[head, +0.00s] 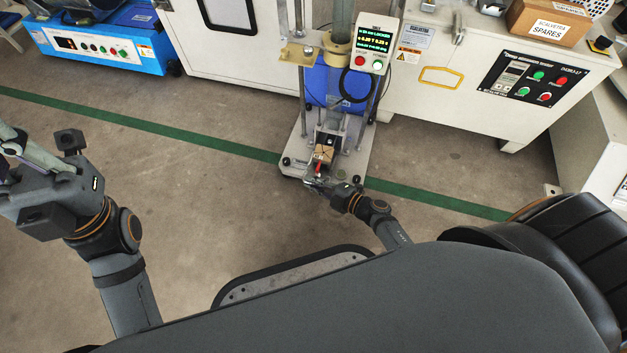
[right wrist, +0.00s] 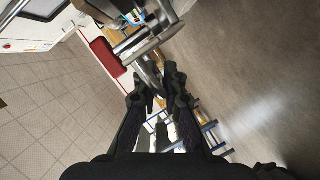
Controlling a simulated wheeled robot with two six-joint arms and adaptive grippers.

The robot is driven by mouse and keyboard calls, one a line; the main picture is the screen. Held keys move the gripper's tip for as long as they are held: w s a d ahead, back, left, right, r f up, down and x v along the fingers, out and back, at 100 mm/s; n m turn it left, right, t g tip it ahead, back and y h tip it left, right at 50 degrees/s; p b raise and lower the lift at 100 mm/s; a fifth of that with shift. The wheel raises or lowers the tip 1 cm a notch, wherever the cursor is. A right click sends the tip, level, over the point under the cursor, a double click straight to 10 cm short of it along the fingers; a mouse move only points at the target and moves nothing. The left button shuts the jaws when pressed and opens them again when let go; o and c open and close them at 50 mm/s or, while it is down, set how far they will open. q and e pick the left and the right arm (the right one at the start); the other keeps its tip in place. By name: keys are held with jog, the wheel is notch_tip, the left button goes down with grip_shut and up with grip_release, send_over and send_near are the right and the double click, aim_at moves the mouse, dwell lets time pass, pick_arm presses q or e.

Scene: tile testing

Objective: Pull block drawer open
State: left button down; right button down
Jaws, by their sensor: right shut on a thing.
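The block drawer (head: 325,153) is a small tan-brown block low on the test stand, with a red piece (head: 319,168) at its front. My right gripper (head: 318,184) is at the front of the stand, just below the red piece. In the right wrist view, my right gripper (right wrist: 157,84) has its fingertips closed around a grey metal handle (right wrist: 149,73); a red part (right wrist: 105,58) lies beyond it. How far the drawer stands out is too small to tell. My left gripper (head: 38,190) is at the left, far from the stand; its fingertips are not clear.
The test stand's pale base (head: 352,170) sits on the floor across a green line (head: 150,131). A blue machine (head: 110,50) is at the upper left. A white cabinet with a control panel (head: 528,80) and a spares box (head: 550,22) is at right. The floor left of the stand is clear.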

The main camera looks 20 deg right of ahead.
jog(key=c, duration=1.7)
grip_release()
jog(key=shift+c, duration=0.2)
jog(key=v, duration=1.2)
jog(key=shift+d+f, duration=0.1)
